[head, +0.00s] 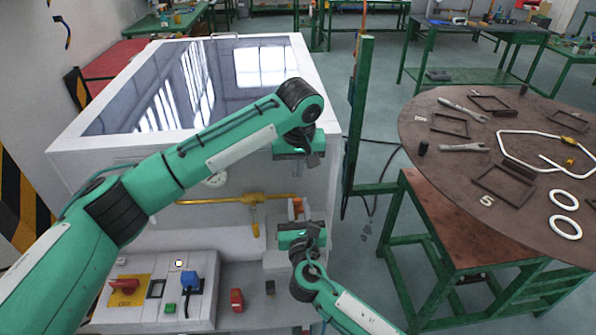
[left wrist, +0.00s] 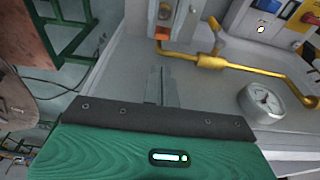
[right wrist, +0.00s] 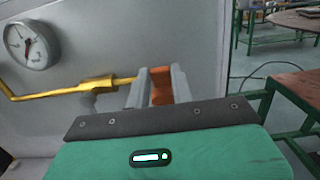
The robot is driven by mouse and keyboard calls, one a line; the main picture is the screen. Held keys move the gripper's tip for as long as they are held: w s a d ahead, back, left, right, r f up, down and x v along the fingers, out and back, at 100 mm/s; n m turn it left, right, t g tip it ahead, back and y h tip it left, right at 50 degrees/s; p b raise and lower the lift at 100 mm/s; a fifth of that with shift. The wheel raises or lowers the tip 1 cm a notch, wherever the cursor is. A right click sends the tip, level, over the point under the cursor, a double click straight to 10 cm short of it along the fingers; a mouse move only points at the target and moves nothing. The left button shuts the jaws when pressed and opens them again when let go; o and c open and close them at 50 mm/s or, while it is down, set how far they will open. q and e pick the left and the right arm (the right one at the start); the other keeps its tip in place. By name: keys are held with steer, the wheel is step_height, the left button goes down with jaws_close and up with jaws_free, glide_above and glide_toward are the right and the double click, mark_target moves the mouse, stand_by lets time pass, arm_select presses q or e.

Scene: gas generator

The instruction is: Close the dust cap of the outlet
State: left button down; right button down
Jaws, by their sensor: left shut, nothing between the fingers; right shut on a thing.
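An orange part (head: 298,206), apparently the outlet's dust cap, is at the right end of the yellow pipe (head: 230,199) on the generator's front. My right gripper (head: 303,222) is shut on it from below; in the right wrist view the orange part (right wrist: 162,86) shows between the two grey fingers (right wrist: 158,92). How far the cap is turned I cannot tell. My left gripper (head: 311,158) is shut and empty above the outlet, apart from it. In the left wrist view its closed fingers (left wrist: 160,85) point toward orange and metal parts (left wrist: 164,30) at the pipe's end.
The white generator box (head: 320,70) with a dark glossy top stands behind. A gauge (left wrist: 264,102) is beside the pipe. Below is a switch panel (head: 155,285). A green post (head: 360,110) stands to the right, then a round table (head: 450,185) with tools. Floor between them is partly clear.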

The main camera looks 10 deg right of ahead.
mark_target(297, 200)
arm_select(q)
steer(key=f, duration=0.2)
steer(key=w+f, duration=0.1)
steer(key=f, duration=0.4)
steer(key=shift+w+f, duration=0.25)
steer(key=shift+f, duration=0.05)
arm_select(e)
steer(key=shift+f, duration=0.3)
arm_select(q)
steer(key=shift+s+d+f+t, duration=0.1)
steer(key=shift+s+f+t, duration=0.3)
steer(key=shift+s, duration=0.45)
arm_select(e)
steer(key=shift+w+d+r, duration=0.1)
steer(key=shift+d, duration=0.05)
steer(key=c, duration=1.6)
jaws_free()
steer(key=o, duration=0.3)
arm_select(q)
steer(key=shift+w+f, duration=0.1)
steer(key=shift+w, duration=0.05)
arm_select(e)
steer(key=shift+o, duration=0.5)
steer(key=shift+w, duration=0.1)
